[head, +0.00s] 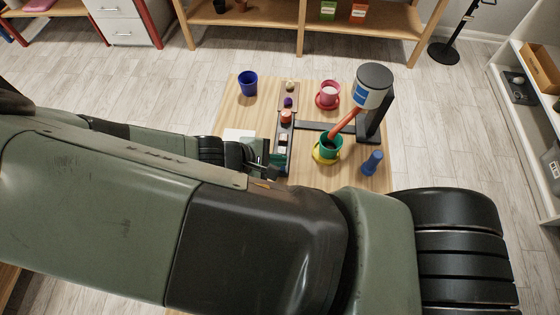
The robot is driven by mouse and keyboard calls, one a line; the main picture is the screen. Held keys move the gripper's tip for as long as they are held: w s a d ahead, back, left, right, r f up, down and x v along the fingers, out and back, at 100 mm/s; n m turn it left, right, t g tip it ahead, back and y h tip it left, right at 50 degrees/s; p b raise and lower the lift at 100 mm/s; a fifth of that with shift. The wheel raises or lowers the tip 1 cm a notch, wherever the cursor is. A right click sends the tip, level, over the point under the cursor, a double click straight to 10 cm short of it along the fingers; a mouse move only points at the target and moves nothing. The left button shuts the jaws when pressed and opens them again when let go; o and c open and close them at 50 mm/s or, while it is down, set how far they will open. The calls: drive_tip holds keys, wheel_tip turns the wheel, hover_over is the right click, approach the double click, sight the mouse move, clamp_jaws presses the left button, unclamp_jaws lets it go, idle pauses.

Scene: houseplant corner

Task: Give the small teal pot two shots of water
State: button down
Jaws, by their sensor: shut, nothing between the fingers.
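The small teal pot (337,148) stands on a yellow saucer (318,158) near the middle of the wooden table. An orange spout (344,124) slopes down from a grey-capped reservoir (372,82) with a blue label, and its lower end is over or in the pot's mouth. A dark panel (281,150) with several coloured knobs or buttons, one orange (286,116), stands left of the pot. My gripper (277,168) is shut and empty at the panel's near end. Whether it touches the panel I cannot tell. Any water in the pot is not visible.
A pink pot (329,91) on a red saucer (328,105) stands behind the teal pot. A blue cup (247,84) is at the back left, and a blue item (372,162) at the right. A dark bar (315,126) joins the panel to the dispenser stand (381,112).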

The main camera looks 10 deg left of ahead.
drive_tip(key=shift+f, duration=0.25)
idle(0.4)
drive_tip(key=shift+r, duration=0.95)
drive_tip(key=shift+r, duration=0.1)
drive_tip(key=shift+r, duration=2.4)
drive_tip(key=shift+r, duration=0.1)
